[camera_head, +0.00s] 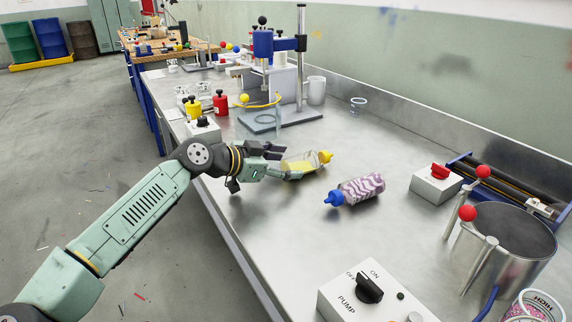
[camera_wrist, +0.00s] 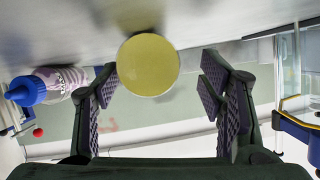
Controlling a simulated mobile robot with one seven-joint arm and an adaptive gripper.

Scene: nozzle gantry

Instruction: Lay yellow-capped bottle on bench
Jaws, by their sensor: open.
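The yellow-capped bottle (camera_head: 301,163) lies on its side on the metal bench (camera_head: 262,215), its yellow cap pointing right, away from my gripper. Its contents look yellow. My gripper (camera_head: 284,163) is open at the bottle's base end, low over the bench. In the wrist view the bottle's round yellow base (camera_wrist: 148,65) faces the camera between the spread fingers, nearer the left finger. I see a gap on the right side. The fingers are not closed on it. How far they reach along the bottle is unclear.
A blue-capped bottle (camera_head: 361,189) with wavy purple stripes lies close by on the right. A stand with a blue head (camera_head: 275,45) is behind. A pump switch box (camera_head: 372,291), a red-knobbed box (camera_head: 436,184) and a metal pot (camera_head: 505,245) stand to the right.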

